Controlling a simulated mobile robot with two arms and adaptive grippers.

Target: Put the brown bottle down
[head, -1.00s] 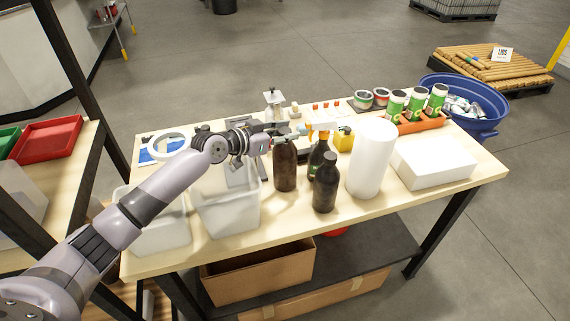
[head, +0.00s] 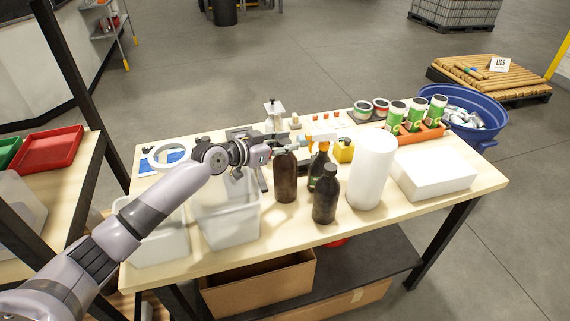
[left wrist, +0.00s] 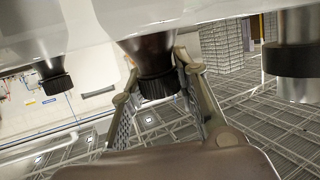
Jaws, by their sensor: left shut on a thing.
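The brown bottle (head: 286,180) is upright over the wooden table, left of two other dark bottles. My left gripper (head: 283,149) is shut on its top, coming in from the left. In the left wrist view my left gripper (left wrist: 157,85) has its two fingers on either side of the bottle's black ribbed cap (left wrist: 158,88). The bottle's base is at or very near the tabletop; I cannot tell whether it touches. My right gripper is not in view.
A dark bottle (head: 326,196) and a spray bottle (head: 318,160) stand just right of the brown bottle. A white cylinder (head: 371,170) and a white box (head: 432,170) stand further right. A translucent bin (head: 228,222) is to the left. The table's front edge is close.

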